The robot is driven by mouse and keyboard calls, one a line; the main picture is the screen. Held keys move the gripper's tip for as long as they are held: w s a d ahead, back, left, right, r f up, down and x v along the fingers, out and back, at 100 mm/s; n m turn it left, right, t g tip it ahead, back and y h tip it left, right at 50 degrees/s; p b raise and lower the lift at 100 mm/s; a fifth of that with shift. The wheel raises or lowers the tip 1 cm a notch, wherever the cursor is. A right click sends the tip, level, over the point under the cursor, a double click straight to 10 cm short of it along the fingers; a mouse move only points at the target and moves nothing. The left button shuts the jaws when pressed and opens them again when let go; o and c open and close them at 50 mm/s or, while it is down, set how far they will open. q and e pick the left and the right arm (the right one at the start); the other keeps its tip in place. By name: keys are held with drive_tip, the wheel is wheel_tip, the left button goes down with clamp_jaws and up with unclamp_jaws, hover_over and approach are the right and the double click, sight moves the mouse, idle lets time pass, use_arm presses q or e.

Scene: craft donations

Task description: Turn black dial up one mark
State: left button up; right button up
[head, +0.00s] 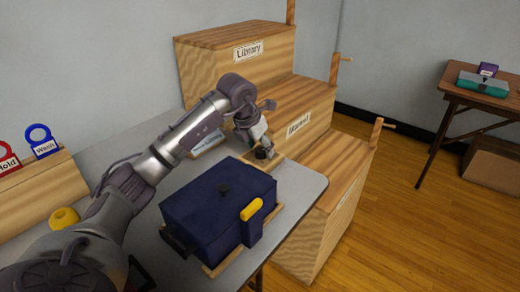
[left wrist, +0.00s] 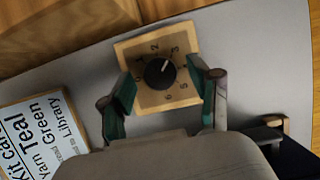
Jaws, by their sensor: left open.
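The black dial (left wrist: 159,73) sits on a square wooden plate (left wrist: 150,48) with numbers around it, seen in the left wrist view. Its white pointer mark faces up and to the right, toward the 3. My left gripper (left wrist: 158,92) is open, with one green-padded finger on each side of the dial and a gap between each pad and the knob. In the head view the left gripper (head: 259,146) is down at the dial, which it partly hides, at the table's far edge. My right gripper is not in view.
A dark blue bag (head: 215,205) with a yellow tab stands on the table in front of the dial. A printed kit card (left wrist: 40,140) lies left of it. Stepped wooden boxes (head: 235,60), one labelled Library, stand behind the table. Red and blue tags (head: 41,140) stand at left.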

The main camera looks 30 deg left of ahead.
use_arm(q)
drive_tip(key=shift+w+f, duration=0.15)
drive_tip(key=shift+f, duration=0.15)
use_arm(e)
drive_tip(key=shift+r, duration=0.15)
use_arm(q)
drive_tip(key=c, duration=1.1)
drive_tip(key=shift+r, duration=0.1)
drive_tip(key=shift+c, duration=0.2)
drive_tip(key=m+h+p, duration=0.1)
drive_tip(key=m, duration=0.2)
drive_tip(key=m+g+h+p, duration=0.1)
drive_tip(key=m+p, duration=0.1)
drive_tip(key=m, duration=0.2)
drive_tip(key=shift+w+a+r+h+p, duration=0.1)
drive_tip(key=shift+a+h+p, duration=0.05)
drive_tip(key=shift+h+p, duration=0.15)
drive_tip(key=shift+m+g, duration=0.3)
drive_tip(key=shift+m, duration=0.6)
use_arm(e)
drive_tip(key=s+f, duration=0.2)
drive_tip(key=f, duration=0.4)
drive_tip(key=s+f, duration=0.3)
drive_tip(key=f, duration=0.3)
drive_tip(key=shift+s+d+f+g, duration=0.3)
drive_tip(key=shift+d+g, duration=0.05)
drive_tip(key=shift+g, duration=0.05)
